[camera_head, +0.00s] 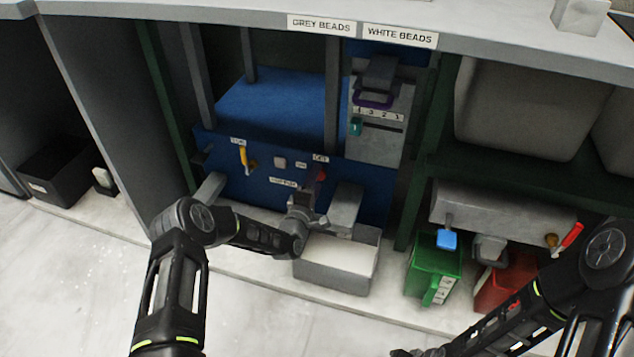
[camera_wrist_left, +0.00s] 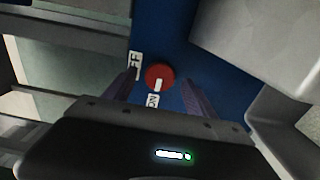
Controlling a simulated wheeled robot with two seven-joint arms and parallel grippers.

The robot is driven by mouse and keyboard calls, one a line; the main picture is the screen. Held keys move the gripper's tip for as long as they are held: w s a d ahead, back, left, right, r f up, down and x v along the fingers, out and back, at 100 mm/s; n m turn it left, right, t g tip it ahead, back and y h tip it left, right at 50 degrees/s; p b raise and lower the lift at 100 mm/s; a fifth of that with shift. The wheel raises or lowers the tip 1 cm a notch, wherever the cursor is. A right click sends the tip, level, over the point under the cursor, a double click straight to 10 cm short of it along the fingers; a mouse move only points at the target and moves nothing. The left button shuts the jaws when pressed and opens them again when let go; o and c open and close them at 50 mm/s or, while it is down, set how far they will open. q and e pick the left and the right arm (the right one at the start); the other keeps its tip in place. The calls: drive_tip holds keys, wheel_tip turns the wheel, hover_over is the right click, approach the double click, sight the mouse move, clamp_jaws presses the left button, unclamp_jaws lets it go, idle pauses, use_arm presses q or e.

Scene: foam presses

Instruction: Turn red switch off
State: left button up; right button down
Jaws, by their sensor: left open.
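The red switch (camera_head: 320,174) is on the blue front panel (camera_head: 262,190) of the press, partly hidden by my left gripper (camera_head: 306,203). In the left wrist view the round red switch (camera_wrist_left: 160,76) shows a white mark on the side toward the ON label (camera_wrist_left: 152,101). The OFF label (camera_wrist_left: 134,64) is to its left. My left gripper (camera_wrist_left: 158,80) is open and empty, with one finger on each side of the switch; I cannot tell whether they touch it. My right gripper (camera_head: 417,352) is at the bottom edge of the head view, away from the panel, its jaws unclear.
A yellow-handled valve (camera_head: 243,156) is left on the panel. A grey chute (camera_head: 345,205) juts out right of the switch, above an open grey box (camera_head: 335,270). A green bin (camera_head: 432,265) and red bin (camera_head: 503,285) stand farther right. The floor in front is clear.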

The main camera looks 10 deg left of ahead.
use_arm(q)
drive_tip(key=shift+w+d, duration=0.1)
drive_tip(key=shift+w, duration=0.7)
drive_tip(key=shift+c, duration=0.4)
drive_tip(key=c, duration=1.3)
drive_tip(key=shift+o, duration=0.2)
